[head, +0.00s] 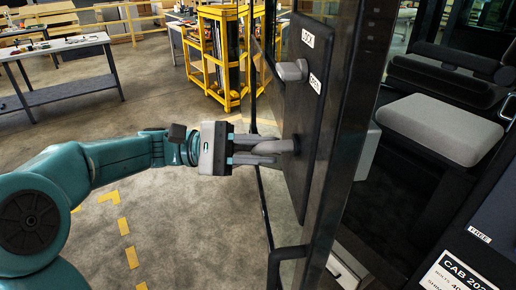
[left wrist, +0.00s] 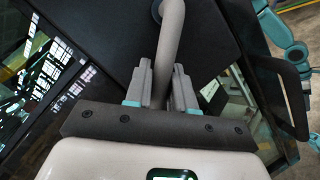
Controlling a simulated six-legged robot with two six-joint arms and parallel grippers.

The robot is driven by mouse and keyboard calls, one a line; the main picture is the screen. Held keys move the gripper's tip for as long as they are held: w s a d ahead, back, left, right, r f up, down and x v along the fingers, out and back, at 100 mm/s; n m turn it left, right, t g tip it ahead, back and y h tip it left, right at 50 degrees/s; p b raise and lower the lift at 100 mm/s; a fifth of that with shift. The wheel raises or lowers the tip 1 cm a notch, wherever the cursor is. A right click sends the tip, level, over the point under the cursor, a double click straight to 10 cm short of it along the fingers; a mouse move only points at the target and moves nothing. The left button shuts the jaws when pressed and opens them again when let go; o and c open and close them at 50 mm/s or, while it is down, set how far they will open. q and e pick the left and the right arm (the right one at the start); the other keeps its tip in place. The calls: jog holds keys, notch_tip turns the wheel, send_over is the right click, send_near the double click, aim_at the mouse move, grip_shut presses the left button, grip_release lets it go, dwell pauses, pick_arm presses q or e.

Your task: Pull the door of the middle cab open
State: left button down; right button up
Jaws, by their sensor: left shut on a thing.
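My left gripper (head: 270,153) comes in from the left and is shut on the grey door handle (head: 288,145). In the left wrist view, the handle (left wrist: 171,40) is a rounded bar that runs down between the two fingers (left wrist: 165,85). The fingers hide its lower part. The handle sits on the dark inner panel of the cab door (head: 312,120). A second grey knob (head: 291,70) and small white labels are higher on the panel. I cannot tell how far the door stands from its frame. My right gripper is not in view.
A dark upright (head: 342,130) stands right of the panel, with a grey seat (head: 425,122) beyond it. A black bar handle (head: 283,258) is low. A yellow rack (head: 225,55) and a workbench (head: 60,45) stand behind. Floor left of the door is clear.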

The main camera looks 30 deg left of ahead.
pick_arm(q)
jog(key=c, duration=1.2)
grip_release()
jog(key=shift+w+d, duration=0.15)
jog(key=shift+d, duration=0.05)
jog(key=shift+c, duration=0.2)
jog(key=shift+o, duration=0.9)
jog(key=shift+w+d, duration=0.3)
jog(key=shift+d, duration=0.05)
jog(key=shift+s+a, duration=0.25)
jog(key=shift+a, duration=0.05)
